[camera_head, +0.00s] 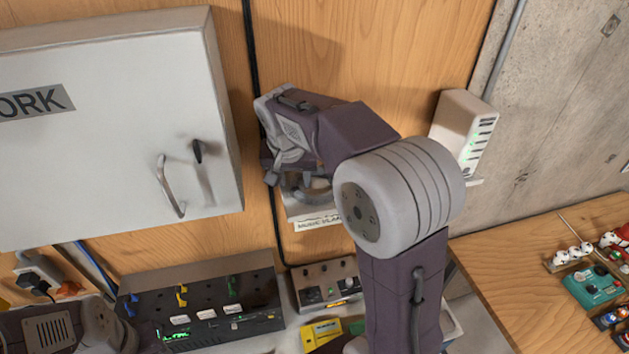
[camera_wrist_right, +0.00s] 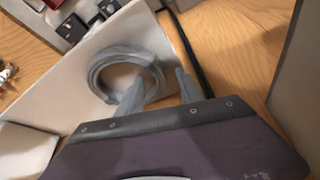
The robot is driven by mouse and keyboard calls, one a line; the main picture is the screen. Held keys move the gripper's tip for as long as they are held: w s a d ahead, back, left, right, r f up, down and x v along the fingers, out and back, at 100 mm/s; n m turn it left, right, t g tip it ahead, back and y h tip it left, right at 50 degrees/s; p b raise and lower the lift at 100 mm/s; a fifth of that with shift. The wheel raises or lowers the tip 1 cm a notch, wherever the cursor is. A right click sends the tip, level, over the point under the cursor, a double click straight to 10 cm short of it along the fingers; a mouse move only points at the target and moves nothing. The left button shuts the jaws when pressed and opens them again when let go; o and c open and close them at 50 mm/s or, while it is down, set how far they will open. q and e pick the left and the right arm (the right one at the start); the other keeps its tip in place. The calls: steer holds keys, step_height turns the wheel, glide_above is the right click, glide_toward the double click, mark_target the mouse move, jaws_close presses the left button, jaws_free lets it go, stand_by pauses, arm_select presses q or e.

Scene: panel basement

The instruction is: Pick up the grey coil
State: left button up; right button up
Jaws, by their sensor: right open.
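The grey coil (camera_wrist_right: 98,76) is a round bundle of cable lying against a white surface in the right wrist view. In the head view, part of it (camera_head: 314,194) shows under my right gripper, above a small printed label. My right gripper (camera_head: 285,180) is open, its fingers (camera_wrist_right: 160,92) at the coil's right side in the wrist view. One finger overlaps the coil's lower right edge, and the other stands to the right of it. I cannot tell whether either touches it. My right forearm hides part of the coil's surroundings. My left arm shows at the lower left; its gripper is outside the view.
A white wall cabinet (camera_head: 100,130) with a handle is to the left. A dark control box (camera_head: 200,300) and a smaller box (camera_head: 328,285) stand below. A white device (camera_head: 463,130) is on the wall at right. A wooden table (camera_head: 510,270) holds small items.

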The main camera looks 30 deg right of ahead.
steer(key=shift+s+r, duration=0.1)
steer(key=shift+s, duration=0.2)
steer(key=c, duration=0.9)
steer(key=shift+w, duration=0.35)
jaws_close()
arm_select(q)
steer(key=shift+f, duration=0.15)
